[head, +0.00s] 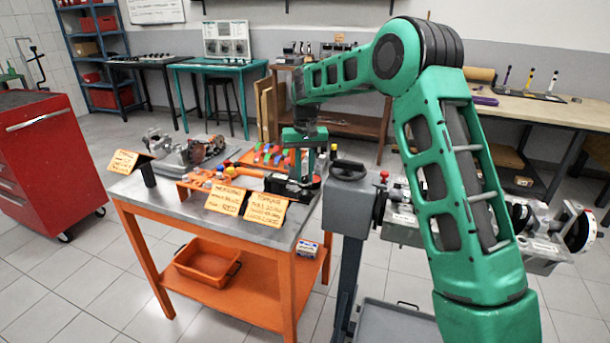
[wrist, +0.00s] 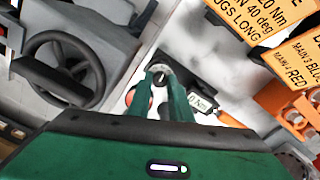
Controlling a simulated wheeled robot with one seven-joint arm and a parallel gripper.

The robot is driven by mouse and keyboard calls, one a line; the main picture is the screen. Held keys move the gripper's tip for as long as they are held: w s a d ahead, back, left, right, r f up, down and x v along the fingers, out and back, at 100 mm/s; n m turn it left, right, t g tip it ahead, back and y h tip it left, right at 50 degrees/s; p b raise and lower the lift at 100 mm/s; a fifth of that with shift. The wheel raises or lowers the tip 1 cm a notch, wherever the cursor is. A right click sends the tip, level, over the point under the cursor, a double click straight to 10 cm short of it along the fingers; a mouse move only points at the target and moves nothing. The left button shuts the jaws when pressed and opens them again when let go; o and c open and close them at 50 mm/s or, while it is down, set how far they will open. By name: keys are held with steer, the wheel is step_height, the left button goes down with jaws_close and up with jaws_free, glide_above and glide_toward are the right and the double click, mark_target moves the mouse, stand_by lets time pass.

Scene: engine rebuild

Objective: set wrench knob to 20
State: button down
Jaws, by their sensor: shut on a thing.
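My gripper (head: 307,172) is over the right end of the steel-topped table in the head view. In the wrist view its two green fingers (wrist: 160,82) are shut on a small round grey knob (wrist: 159,70). The fingers hide the knob's sides, and I cannot read its setting. Beside the fingers is a white label (wrist: 203,103), of which "0 Nm" shows. In the head view a dark device (head: 288,186) lies under the gripper, and the knob is hidden there.
Orange instruction cards (head: 266,209) stand at the table's (head: 167,207) front edge. Engine parts (head: 190,150) lie to the left. A grey stand (head: 347,215) with a handwheel (wrist: 65,65) is close on the right. A red cabinet (head: 45,150) is at far left.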

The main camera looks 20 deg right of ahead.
mark_target(305, 177)
steer(key=shift+n, duration=0.8)
steer(key=c, duration=1.6)
jaws_free()
step_height(305, 177, up, 11)
steer(key=shift+w+f, duration=0.1)
steer(key=shift+f, duration=0.05)
